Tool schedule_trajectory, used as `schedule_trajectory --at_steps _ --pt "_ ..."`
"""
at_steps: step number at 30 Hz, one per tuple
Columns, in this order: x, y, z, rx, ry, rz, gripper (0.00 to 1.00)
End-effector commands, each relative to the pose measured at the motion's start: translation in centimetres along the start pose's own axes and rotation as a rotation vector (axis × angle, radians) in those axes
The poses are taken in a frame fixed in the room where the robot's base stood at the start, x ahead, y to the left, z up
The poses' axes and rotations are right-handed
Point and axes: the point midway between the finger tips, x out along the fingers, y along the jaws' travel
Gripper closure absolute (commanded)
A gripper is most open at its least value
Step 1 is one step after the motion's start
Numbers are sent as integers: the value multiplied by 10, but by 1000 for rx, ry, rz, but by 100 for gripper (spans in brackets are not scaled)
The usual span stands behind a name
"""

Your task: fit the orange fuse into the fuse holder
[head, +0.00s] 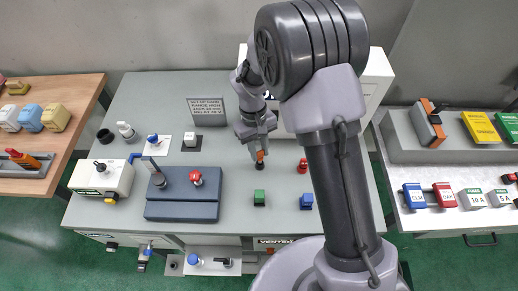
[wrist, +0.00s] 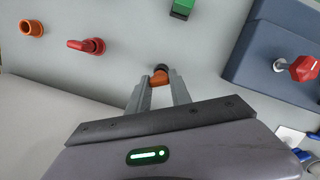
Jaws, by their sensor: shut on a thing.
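My gripper (head: 260,152) reaches down to the middle of the grey bench. In the wrist view my gripper (wrist: 158,82) has its fingertips closed on a small orange piece, which looks like the orange fuse (wrist: 159,78). The orange fuse also shows in the head view (head: 260,156). A dark round piece (wrist: 161,68) lies right at its far end and shows as a dark ring under it in the head view (head: 258,166). It may be the fuse holder. I cannot tell whether the fuse is inside it or only touching it.
A red part (head: 302,166), a green block (head: 259,198) and a blue block (head: 306,202) stand nearby. A dark blue panel (head: 182,210) with a lever and red knob is at left. An orange ring (wrist: 31,28) shows in the wrist view. A card (head: 206,111) stands at the back.

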Motion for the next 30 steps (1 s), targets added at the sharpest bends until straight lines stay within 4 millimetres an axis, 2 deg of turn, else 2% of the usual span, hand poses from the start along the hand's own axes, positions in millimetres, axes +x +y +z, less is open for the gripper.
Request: schedule_trajectory --at_steps 30 --pt "26 0 -5 0 0 0 100"
